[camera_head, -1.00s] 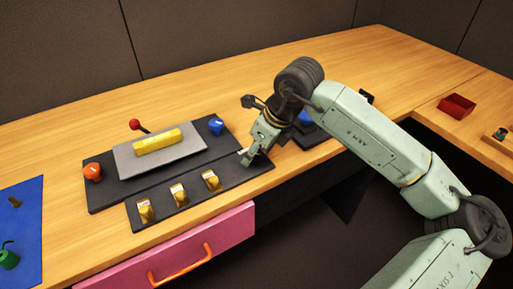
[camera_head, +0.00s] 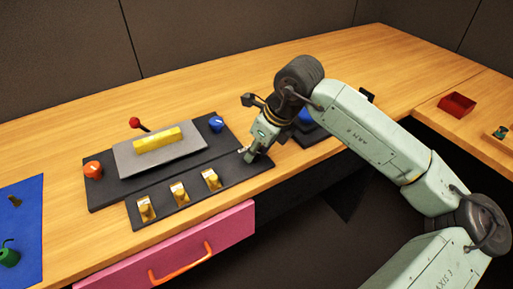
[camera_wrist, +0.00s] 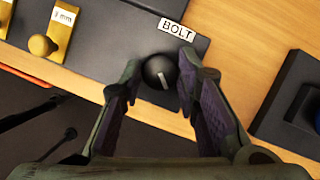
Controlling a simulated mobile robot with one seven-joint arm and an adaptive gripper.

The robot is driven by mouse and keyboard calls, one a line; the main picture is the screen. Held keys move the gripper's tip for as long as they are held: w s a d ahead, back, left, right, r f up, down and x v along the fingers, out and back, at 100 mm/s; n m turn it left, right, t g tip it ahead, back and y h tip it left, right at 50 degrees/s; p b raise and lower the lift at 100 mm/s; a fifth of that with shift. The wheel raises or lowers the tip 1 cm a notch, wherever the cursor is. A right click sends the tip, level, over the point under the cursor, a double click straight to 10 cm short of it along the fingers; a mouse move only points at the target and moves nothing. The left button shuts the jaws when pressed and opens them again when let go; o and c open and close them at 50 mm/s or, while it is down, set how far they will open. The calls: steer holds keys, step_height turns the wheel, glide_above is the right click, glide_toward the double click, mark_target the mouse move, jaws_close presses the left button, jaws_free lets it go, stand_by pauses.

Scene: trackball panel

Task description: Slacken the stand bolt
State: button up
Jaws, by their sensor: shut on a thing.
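The stand bolt shows in the wrist view as a round black knob (camera_wrist: 161,72) with a white line on top, beside a white "BOLT" label (camera_wrist: 176,29) at the end of the black panel (camera_wrist: 115,38). My gripper (camera_wrist: 160,66) has one finger on each side of the knob and is shut on it. In the head view, my gripper (camera_head: 249,157) points down at the right end of the front panel strip (camera_head: 226,189), and the knob is hidden there by the fingers.
A pink drawer (camera_head: 185,245) is below.

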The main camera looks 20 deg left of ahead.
steer(key=shift+f+b, duration=0.1)
steer(key=shift+b, duration=0.3)
steer(key=n+g+b, duration=0.1)
steer(key=n+b, duration=0.1)
steer(key=n, duration=0.1)
steer(key=shift+w+f+b, duration=0.1)
steer(key=shift+w+b, duration=0.05)
steer(key=shift+b, duration=0.25)
steer(key=n+g+b, duration=0.2)
steer(key=n, duration=0.2)
steer(key=shift+w+n, duration=0.15)
steer(key=shift+n, duration=0.15)
steer(key=n, duration=0.2)
steer(key=n+g+h+b, duration=0.1)
steer(key=n, duration=0.1)
steer(key=shift+w+a+r, duration=0.1)
steer(key=shift+a+r, duration=0.05)
steer(key=shift+r, duration=0.05)
steer(key=shift+a+n+g+h, duration=0.1)
steer(key=shift+n+g+h, duration=0.35)
steer(key=shift+n, duration=0.95)
steer(key=shift+n+g+h, duration=0.25)
steer(key=shift+n+h, duration=0.3)
steer(key=shift+n, duration=0.85)
steer(key=shift+w, duration=0.1)
steer(key=o, duration=1.1)
steer(key=shift+o, duration=0.2)
